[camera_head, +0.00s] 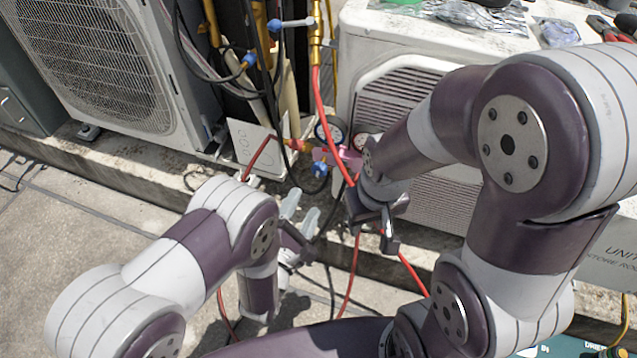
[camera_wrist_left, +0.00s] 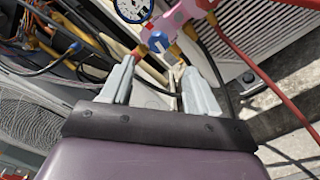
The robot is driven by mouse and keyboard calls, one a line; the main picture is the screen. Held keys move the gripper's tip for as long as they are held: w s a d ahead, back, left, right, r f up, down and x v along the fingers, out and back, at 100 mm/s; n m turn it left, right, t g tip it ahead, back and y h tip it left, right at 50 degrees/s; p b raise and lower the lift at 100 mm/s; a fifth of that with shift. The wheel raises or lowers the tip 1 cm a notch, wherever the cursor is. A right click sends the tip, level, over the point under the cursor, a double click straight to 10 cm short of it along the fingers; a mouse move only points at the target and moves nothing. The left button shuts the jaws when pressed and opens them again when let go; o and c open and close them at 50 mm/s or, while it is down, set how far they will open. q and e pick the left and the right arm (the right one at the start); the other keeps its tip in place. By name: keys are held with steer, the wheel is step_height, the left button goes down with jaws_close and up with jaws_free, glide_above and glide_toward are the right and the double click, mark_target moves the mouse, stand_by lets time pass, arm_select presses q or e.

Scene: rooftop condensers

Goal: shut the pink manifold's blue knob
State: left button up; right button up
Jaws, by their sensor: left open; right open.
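The pink manifold (camera_head: 347,158) hangs in front of the right-hand condenser, with round gauges above it. Its blue knob (camera_head: 319,170) is on its left part, facing me. My left gripper (camera_head: 301,209) is open and empty, just below the knob and apart from it. In the left wrist view the blue knob (camera_wrist_left: 158,42) lies beyond the gap between the open fingertips (camera_wrist_left: 160,68), with the pink body (camera_wrist_left: 180,17) up and right of it. My right gripper (camera_head: 370,226) is open and empty below the manifold's right end, which my right arm partly covers.
A red hose (camera_head: 325,110) and dark cables run close to the manifold. Other blue valve handles (camera_head: 274,26) sit on pipes above. A white condenser (camera_head: 400,45) stands behind on the right, a larger one (camera_head: 120,70) at left. Bare concrete (camera_head: 90,215) lies at lower left.

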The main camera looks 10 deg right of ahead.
mark_target(318, 173)
arm_select(q)
steer(key=b+x, duration=0.3)
steer(key=x, duration=0.7)
steer(key=shift+w+d+b, duration=0.15)
steer(key=shift+w+b, duration=0.1)
steer(key=shift+b, duration=0.15)
steer(key=shift+w+d+r, duration=0.1)
steer(key=shift+w+d, duration=0.05)
steer(key=c, duration=1)
